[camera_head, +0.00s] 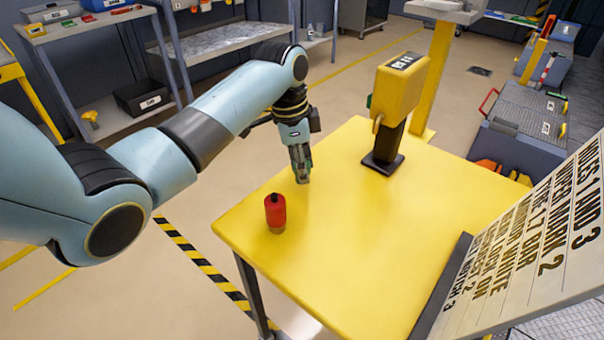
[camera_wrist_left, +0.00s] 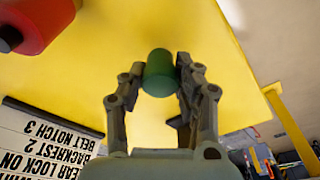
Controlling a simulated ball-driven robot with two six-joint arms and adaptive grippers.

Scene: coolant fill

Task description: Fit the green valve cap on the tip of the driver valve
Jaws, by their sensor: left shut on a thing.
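The green valve cap (camera_wrist_left: 159,74) is a short dark green cylinder. In the left wrist view it sits between the two fingertips of my left gripper (camera_wrist_left: 160,84), which is shut on it. In the head view my left gripper (camera_head: 302,176) points down over the back left part of the yellow table (camera_head: 345,255); the cap is mostly hidden there by the fingers. I cannot make out the driver valve in either view. My right gripper is not in view.
A red cylinder with a black top (camera_head: 275,213) stands on the table in front of my left gripper; it also shows in the left wrist view (camera_wrist_left: 38,22). A yellow device on a black stand (camera_head: 398,90) is at the back. A lettered sign (camera_head: 535,240) is at the right.

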